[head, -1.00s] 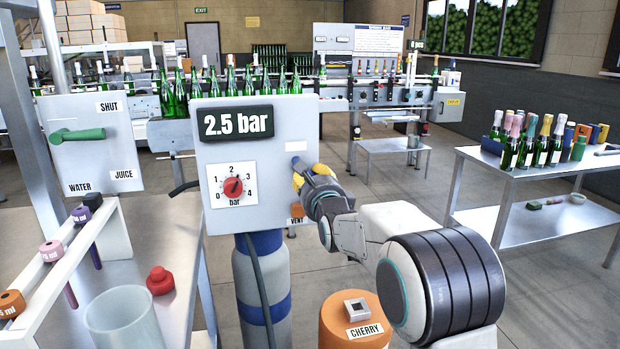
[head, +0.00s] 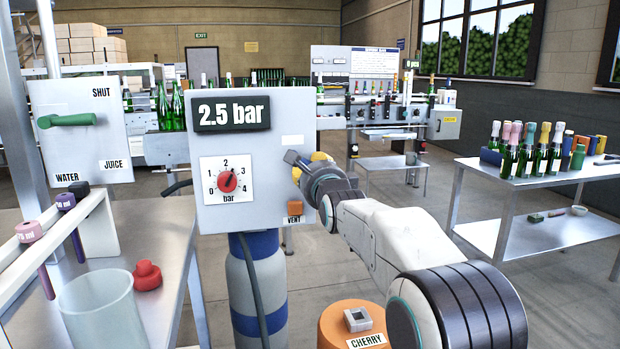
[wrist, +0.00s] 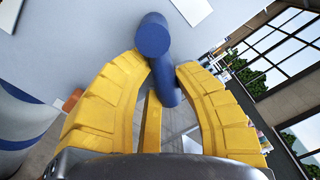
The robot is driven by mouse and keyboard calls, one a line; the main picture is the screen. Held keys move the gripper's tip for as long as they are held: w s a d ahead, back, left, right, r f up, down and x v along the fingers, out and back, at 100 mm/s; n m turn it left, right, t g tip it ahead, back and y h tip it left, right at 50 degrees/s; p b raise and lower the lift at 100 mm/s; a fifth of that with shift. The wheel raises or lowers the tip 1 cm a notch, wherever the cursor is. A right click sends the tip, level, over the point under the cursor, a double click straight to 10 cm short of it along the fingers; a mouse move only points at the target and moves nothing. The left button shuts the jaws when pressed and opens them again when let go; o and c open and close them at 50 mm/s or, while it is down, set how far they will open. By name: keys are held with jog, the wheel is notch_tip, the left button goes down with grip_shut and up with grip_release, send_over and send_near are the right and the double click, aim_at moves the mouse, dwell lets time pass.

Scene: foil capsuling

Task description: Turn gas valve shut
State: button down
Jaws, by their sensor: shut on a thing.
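The gas valve's blue lever (head: 290,157) sticks out from the right side of the grey panel (head: 270,180), below a small blank white label. In the wrist view, the lever's round blue hub (wrist: 153,35) is near the top and its blue arm (wrist: 166,80) runs down between the yellow fingers. My gripper (head: 308,168) is shut on the lever, close against the panel; its fingers also fill the wrist view (wrist: 168,75). The lever's far end is partly hidden by the fingers in the head view.
The panel has a 2.5 bar display (head: 232,112), a red dial (head: 228,182) and an orange VENT button (head: 295,207). A gas cylinder (head: 257,285) stands below. An orange CHERRY drum (head: 335,325) is under my arm. A bottle table (head: 530,165) stands right.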

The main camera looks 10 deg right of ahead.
jog(key=shift+r, duration=0.1)
jog(key=c, duration=0.9)
grip_release()
jog(key=shift+a, duration=0.1)
jog(key=shift+s, duration=0.1)
jog(key=shift+s, duration=5.9)
